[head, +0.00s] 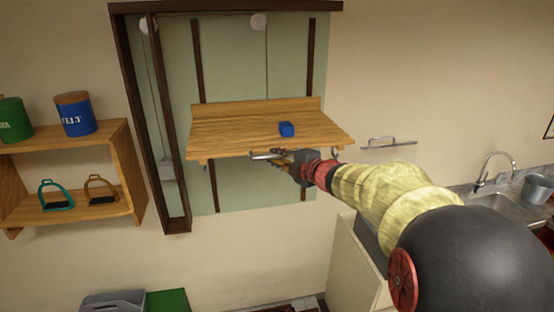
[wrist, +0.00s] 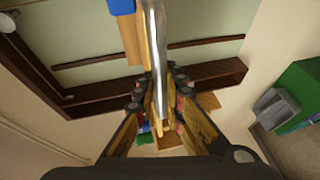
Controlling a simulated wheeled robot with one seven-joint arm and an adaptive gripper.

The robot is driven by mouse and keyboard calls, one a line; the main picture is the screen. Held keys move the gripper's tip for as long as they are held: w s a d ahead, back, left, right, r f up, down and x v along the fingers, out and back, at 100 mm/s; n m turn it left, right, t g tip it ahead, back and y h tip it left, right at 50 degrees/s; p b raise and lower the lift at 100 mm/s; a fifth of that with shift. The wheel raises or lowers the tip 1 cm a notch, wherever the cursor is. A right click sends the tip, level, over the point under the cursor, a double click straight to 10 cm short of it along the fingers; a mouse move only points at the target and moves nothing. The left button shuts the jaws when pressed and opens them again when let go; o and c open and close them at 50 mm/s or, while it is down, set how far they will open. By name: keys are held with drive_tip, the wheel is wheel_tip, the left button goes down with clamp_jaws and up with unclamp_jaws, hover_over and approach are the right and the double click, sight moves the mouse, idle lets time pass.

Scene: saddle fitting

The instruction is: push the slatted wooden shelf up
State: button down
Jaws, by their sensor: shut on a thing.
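The slatted wooden shelf (head: 235,133) is a light-brown board with a raised back lip, set level in front of dark upright rails. It also shows in the wrist view (wrist: 131,40). A metal bar (head: 266,155) runs along under its front edge. My gripper (head: 284,160) is at that edge, below the shelf. In the wrist view my gripper (wrist: 160,92) is shut on the metal bar (wrist: 155,45), which passes between the fingers. The exact contact is partly hidden by the fingers. A small blue block (head: 287,129) rests on the shelf toward its right.
A dark frame (head: 165,120) stands left of the shelf, with pulleys (head: 258,21), cords and a grey weight (head: 167,169). A wall cubby (head: 125,160) holds tins and stirrups further left. A wall rail (head: 389,143) is at right. Above the shelf the panel is clear.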

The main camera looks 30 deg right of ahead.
drive_tip(key=shift+r, duration=0.45)
drive_tip(key=c, duration=1.8)
unclamp_jaws()
drive_tip(key=shift+f, duration=0.1)
drive_tip(key=shift+c, duration=0.2)
drive_tip(key=shift+f, duration=0.1)
drive_tip(key=v, duration=1.2)
drive_tip(key=shift+f, duration=0.1)
